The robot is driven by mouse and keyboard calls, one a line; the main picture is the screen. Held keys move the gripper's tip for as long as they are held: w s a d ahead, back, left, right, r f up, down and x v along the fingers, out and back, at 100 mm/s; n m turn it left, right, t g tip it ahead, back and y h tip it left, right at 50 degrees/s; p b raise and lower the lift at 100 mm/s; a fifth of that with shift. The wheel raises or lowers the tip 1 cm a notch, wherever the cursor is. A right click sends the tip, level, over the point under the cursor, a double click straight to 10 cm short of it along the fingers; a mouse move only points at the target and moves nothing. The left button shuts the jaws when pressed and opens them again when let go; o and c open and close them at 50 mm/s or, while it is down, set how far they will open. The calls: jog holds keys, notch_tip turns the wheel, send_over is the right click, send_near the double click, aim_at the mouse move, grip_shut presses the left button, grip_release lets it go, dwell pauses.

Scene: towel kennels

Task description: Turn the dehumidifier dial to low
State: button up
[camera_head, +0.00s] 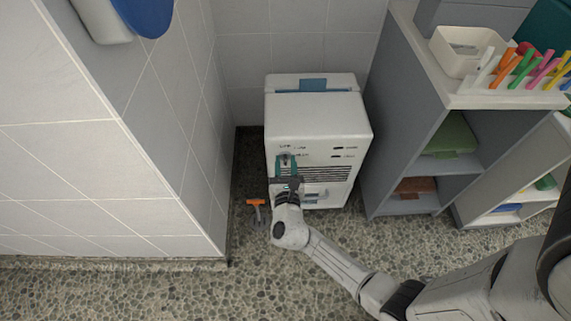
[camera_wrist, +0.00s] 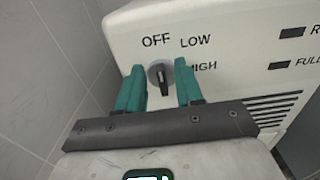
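The white dehumidifier (camera_head: 318,115) stands on the floor against the back wall. In the wrist view its front panel (camera_wrist: 230,45) carries a small round grey dial (camera_wrist: 157,72) with a dark grip or mark across its lower half. OFF is printed above the dial, LOW to the upper right and HIGH to the right. I cannot tell which label the dial points at. My gripper (camera_wrist: 159,68) has its two teal fingers apart, one on each side of the dial. Whether they touch it is unclear. In the head view my gripper (camera_head: 287,162) is at the panel's left side and hides the dial.
A grey shelf unit (camera_head: 405,110) stands close on the right, with a white bin (camera_head: 465,50) and colored pens on top. A tiled wall (camera_head: 150,140) is on the left. An orange-headed tool (camera_head: 256,203) lies on the pebbled floor beside my gripper.

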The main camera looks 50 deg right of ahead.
jog(key=shift+d, duration=0.1)
jog(key=shift+c, duration=0.3)
grip_shut()
jog(key=shift+f+b, duration=0.1)
jog(key=shift+b, duration=0.2)
jog(key=m+b, duration=0.1)
jog(key=b, duration=0.1)
jog(key=m+b, duration=0.1)
jog(key=m, duration=0.1)
jog(key=m+b, duration=0.2)
jog(key=shift+s+d+f+b, duration=0.2)
jog(key=shift+s+f+b, duration=0.05)
jog(key=shift+b, duration=0.05)
jog(key=m+b, duration=0.1)
jog(key=m, duration=0.1)
jog(key=m+b, duration=0.1)
jog(key=b, duration=0.1)
jog(key=shift+s+d+m, duration=0.15)
jog(key=shift+s+m, duration=0.05)
jog(key=shift+m, duration=0.2)
jog(key=shift+r, duration=0.1)
